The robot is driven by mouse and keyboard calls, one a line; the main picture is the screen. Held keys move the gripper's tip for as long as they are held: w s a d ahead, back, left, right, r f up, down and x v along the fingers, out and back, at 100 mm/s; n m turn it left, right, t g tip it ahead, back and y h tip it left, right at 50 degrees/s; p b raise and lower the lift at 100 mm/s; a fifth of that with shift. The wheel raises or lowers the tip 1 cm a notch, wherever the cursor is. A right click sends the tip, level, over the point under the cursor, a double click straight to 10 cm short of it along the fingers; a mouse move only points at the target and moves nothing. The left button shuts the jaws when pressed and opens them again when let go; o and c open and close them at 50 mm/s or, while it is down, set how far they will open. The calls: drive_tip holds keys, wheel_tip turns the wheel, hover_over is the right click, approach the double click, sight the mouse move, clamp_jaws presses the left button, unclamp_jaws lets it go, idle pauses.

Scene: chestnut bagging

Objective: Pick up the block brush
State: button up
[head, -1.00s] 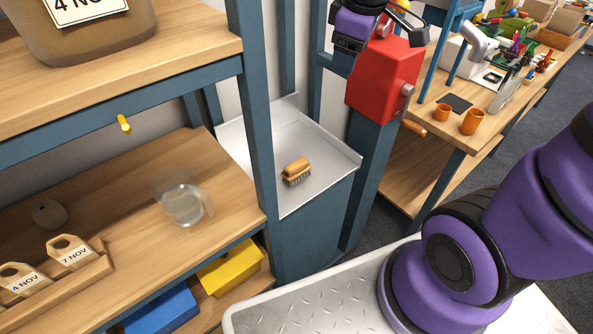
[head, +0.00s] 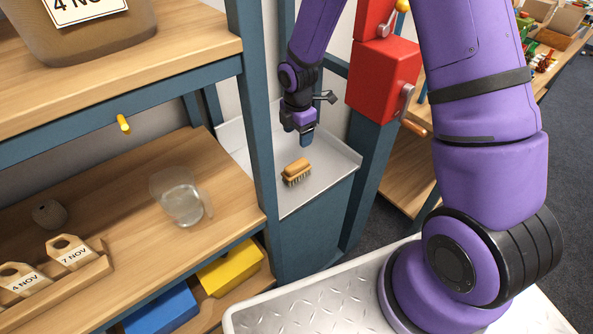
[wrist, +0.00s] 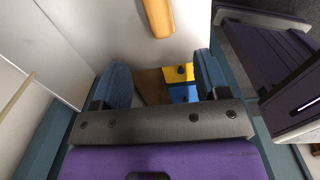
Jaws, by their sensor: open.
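The block brush (head: 297,171) has a tan wooden body with grey bristles. It lies bristles down in the grey-white tray (head: 330,165) in the head view. My gripper (head: 304,136) hangs pointing down over the tray, above and slightly behind the brush in the picture, apart from it. In the wrist view my gripper (wrist: 163,83) has its two blue-padded fingers spread with nothing between them.
A teal post (head: 252,100) stands left of the tray. A red box with a crank (head: 383,80) stands on its right. A clear jug (head: 182,197) sits on the wooden shelf (head: 140,255). Yellow (head: 230,268) and blue (head: 162,309) bins lie below.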

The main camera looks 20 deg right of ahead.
drive_tip(key=f, duration=0.2)
drive_tip(key=f+n, duration=0.1)
drive_tip(key=shift+a, duration=0.3)
hover_over(296, 163)
drive_tip(key=f, duration=0.4)
drive_tip(key=shift+s+a+f, duration=0.2)
drive_tip(key=shift+s, duration=0.15)
drive_tip(key=shift+w+d+f, duration=0.1)
drive_tip(key=shift+w+f, duration=0.05)
drive_tip(key=shift+f, duration=1.35)
drive_tip(key=shift+w+d+f, duration=0.1)
drive_tip(key=shift+f, duration=1.35)
drive_tip(key=c, duration=0.9)
drive_tip(key=shift+c, duration=0.2)
drive_tip(key=shift+r, duration=0.15)
